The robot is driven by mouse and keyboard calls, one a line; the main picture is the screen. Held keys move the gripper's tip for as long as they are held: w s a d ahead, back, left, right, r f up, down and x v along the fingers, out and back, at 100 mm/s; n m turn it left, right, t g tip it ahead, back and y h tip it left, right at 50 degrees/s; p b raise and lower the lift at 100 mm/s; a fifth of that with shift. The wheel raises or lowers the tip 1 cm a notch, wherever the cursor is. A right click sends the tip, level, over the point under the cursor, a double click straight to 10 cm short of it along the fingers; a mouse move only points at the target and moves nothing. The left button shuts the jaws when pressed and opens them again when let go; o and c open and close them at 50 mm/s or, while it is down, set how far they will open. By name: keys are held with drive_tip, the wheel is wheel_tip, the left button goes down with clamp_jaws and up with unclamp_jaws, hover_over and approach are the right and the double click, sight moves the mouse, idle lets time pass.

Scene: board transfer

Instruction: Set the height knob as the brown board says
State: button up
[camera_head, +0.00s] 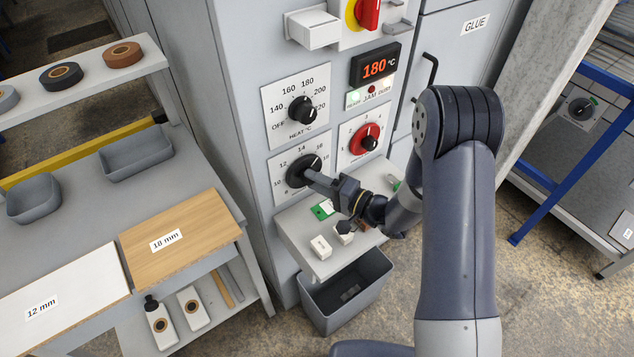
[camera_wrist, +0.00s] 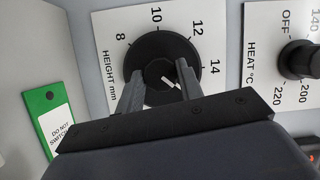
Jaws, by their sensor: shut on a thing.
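The brown wood-grain board (camera_head: 180,238) lies on the left bench, and its label appears to read 18 mm. The black height knob (camera_wrist: 150,50) sits on a white dial plate marked HEIGHT mm, with 8, 10, 12 and 14 readable in the wrist view. My gripper (camera_wrist: 158,84) is shut on the knob, one finger on each side. The knob's white mark (camera_wrist: 170,82) points toward the lower right in the wrist view, past 14; the number there is hidden. In the head view, the gripper (camera_head: 312,177) covers part of the height knob (camera_head: 298,167).
The heat knob (camera_head: 302,109) is just above, and a red knob (camera_head: 365,139) is to the right. A white board (camera_head: 60,290) labelled 12 mm lies beside the brown one. A small shelf (camera_head: 300,252) and a grey bin (camera_head: 350,290) are below my gripper.

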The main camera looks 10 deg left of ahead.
idle(0.5)
drive_tip(key=o, duration=1)
drive_tip(key=b+v, duration=0.2)
drive_tip(key=v, duration=0.8)
drive_tip(key=shift+d, duration=0.4)
drive_tip(key=shift+s, duration=0.1)
drive_tip(key=p+x, duration=0.2)
drive_tip(key=x, duration=0.9)
drive_tip(key=shift+d, duration=0.1)
